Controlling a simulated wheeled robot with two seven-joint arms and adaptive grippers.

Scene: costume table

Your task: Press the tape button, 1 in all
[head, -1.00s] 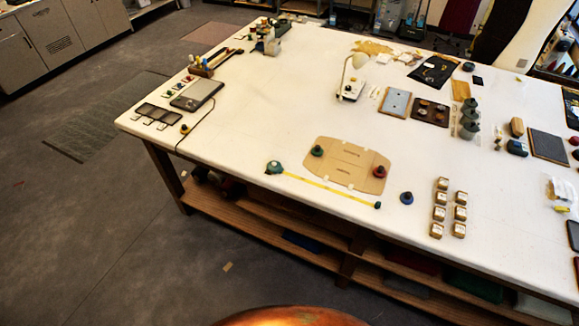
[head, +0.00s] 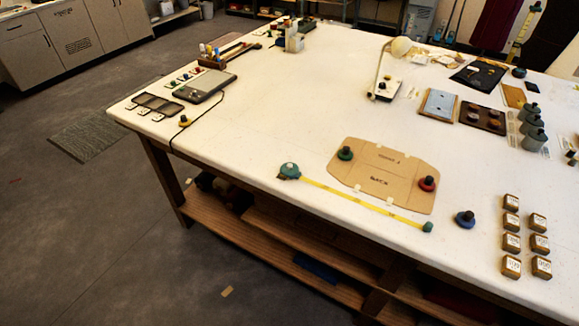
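A teal tape measure (head: 289,171) sits near the front edge of the white table in the head view. Its yellow tape (head: 350,196) is drawn out to the right and ends at a small dark green piece (head: 428,227). The tape button is too small to make out on the case. Neither of my grippers is in view.
A tan cardboard pattern (head: 385,180) lies behind the tape, with a green knob (head: 345,153) and a red knob (head: 427,183) on it. A blue knob (head: 465,218) and several small boxes (head: 511,243) stand to the right. The white table (head: 270,110) is clear behind the tape measure.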

